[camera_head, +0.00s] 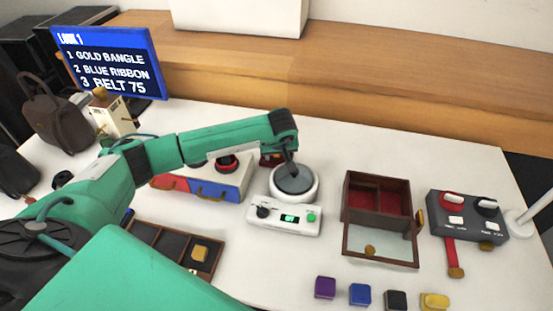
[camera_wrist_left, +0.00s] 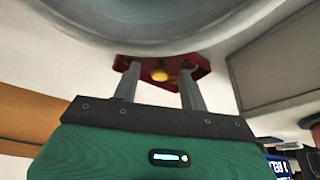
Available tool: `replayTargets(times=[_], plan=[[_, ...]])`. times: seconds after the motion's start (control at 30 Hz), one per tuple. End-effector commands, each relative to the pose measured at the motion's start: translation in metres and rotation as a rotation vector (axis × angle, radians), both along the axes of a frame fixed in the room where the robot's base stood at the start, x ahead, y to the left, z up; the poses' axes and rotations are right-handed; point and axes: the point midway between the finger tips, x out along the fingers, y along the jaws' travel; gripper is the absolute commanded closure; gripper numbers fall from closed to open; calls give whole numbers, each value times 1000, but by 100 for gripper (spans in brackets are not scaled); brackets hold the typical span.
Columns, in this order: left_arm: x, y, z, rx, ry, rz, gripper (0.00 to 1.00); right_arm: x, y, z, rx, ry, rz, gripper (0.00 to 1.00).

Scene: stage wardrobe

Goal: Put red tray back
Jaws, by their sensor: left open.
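A small dark red piece, which looks like the red tray (camera_head: 268,160), sits behind the white machine with a round grey plate (camera_head: 295,183), mostly hidden by my left arm. In the left wrist view the red tray (camera_wrist_left: 205,67) shows a gold knob (camera_wrist_left: 159,75). My left gripper (camera_head: 291,168) is open. In the wrist view its two fingers (camera_wrist_left: 158,82) stand to either side of the knob, and I cannot tell whether they touch it. My right gripper is not in view.
A wooden box with red-lined compartments (camera_head: 347,213) stands to the right. A dark switch box (camera_head: 470,216) is beside it. A red and blue drawer unit (camera_head: 232,182) lies under my left arm. Several coloured blocks (camera_head: 360,294) line the front. The table's right back is clear.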

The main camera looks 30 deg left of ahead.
Motion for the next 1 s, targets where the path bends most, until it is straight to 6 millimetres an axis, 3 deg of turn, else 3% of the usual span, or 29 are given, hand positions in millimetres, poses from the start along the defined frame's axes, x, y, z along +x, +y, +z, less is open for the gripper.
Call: replayTargets(times=[0.17,0.4,0.77,1.0], plan=[[0,0,0,0,0,0,57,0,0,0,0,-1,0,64],[0,0,0,0,0,0,100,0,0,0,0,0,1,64],[0,0,4,-1,-1,0,100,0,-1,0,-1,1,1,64],[1,0,30,0,-4,-1,100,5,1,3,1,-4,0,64]])
